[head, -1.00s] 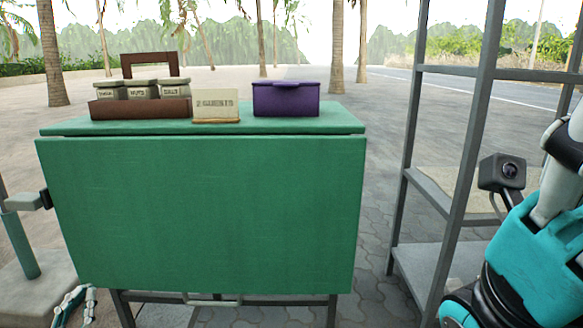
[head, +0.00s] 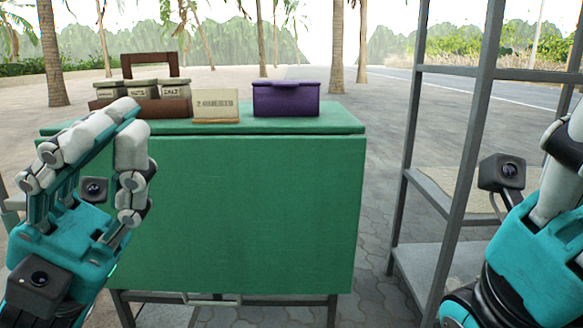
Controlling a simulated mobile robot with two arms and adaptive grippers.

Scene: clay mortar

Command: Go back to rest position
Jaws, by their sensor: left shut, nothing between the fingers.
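My left gripper (head: 125,124) is raised at the left of the head view, in front of the green table. Its fingers are shut with nothing between them, and its tips overlap the view of the table's left end. The fingers of my right gripper are not in view. Only part of my right arm, teal and grey with a small camera, shows at the right edge, beside the metal shelf.
The green table (head: 240,220) holds a brown rack (head: 165,108) with several labelled jars, a cream sign (head: 215,106) and a purple box (head: 286,98). A grey metal shelf (head: 478,130) stands at the right. Paved ground separates table and shelf.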

